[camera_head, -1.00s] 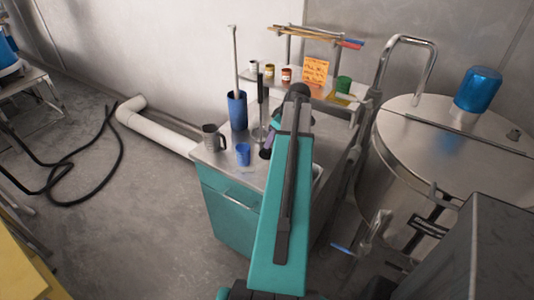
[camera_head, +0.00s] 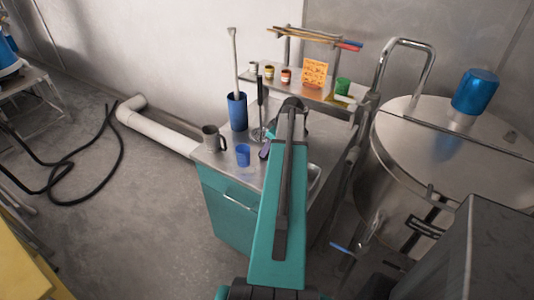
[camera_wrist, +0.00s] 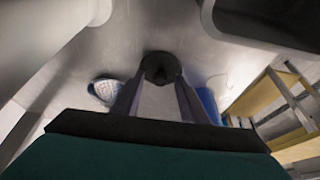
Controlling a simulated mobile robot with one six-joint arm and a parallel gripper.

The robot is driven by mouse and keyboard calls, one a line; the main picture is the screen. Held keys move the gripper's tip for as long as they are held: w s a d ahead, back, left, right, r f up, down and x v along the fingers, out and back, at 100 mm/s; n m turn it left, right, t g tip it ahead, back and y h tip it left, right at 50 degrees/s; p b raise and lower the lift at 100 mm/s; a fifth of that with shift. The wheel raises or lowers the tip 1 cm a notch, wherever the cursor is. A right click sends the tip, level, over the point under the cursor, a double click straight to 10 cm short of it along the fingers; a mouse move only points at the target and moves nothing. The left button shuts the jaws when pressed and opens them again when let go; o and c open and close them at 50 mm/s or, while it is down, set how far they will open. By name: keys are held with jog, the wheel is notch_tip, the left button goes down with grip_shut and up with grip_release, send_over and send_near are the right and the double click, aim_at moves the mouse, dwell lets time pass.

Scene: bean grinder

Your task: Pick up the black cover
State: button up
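A black round piece (camera_wrist: 160,68), which looks like the black cover, is in the middle of the wrist view, above a grey metal surface. My gripper (camera_wrist: 160,82) has two purple fingers, spread apart, with their tips on either side of the black piece. I cannot tell whether they touch it. In the head view, a purple finger of my gripper (camera_head: 265,150) shows beside my teal arm, low over the metal-topped cart. My arm hides the black piece there.
On the cart (camera_head: 215,160) stand a grey mug (camera_head: 211,138), a small blue cup (camera_head: 243,155), a tall blue container (camera_head: 237,111) and a dark-handled upright tool (camera_head: 260,105). A shelf with small jars is behind. A large steel tank (camera_head: 400,150) is right.

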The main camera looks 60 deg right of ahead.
jog(key=shift+c, duration=0.2)
dwell(0.4)
grip_shut()
jog(key=shift+r, duration=0.15)
notch_tip(320, 180, up, 10)
jog(key=b, duration=0.2)
jog(key=shift+f, duration=0.2)
dwell(0.4)
dwell(0.4)
